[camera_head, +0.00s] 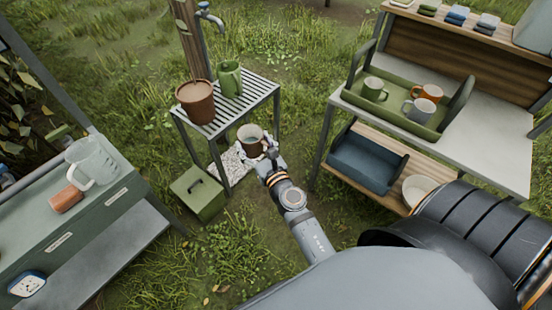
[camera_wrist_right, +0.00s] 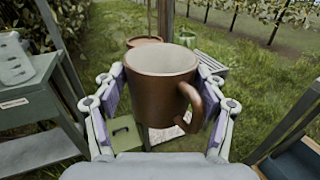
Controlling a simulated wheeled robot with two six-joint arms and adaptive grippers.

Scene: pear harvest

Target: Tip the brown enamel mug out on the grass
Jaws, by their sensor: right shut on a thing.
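The brown enamel mug (camera_head: 250,140) is held upright by my right gripper (camera_head: 262,153), in front of the slatted stand. In the right wrist view the mug (camera_wrist_right: 160,88) fills the middle, with its handle towards the lower right. The right gripper (camera_wrist_right: 160,110) has one finger pad on each side of it. The mug's pale inside shows at the rim; I cannot tell what it contains. The grass (camera_head: 240,240) spreads below and around the stand. My left gripper is not in view.
The slatted stand (camera_head: 252,92) holds a brown pot (camera_head: 196,103) and a green jug (camera_head: 229,80). A green box (camera_head: 197,196) sits on the ground. A bench with a glass jug (camera_head: 92,162) is at left, and a shelf with a green tray (camera_head: 392,112) at right.

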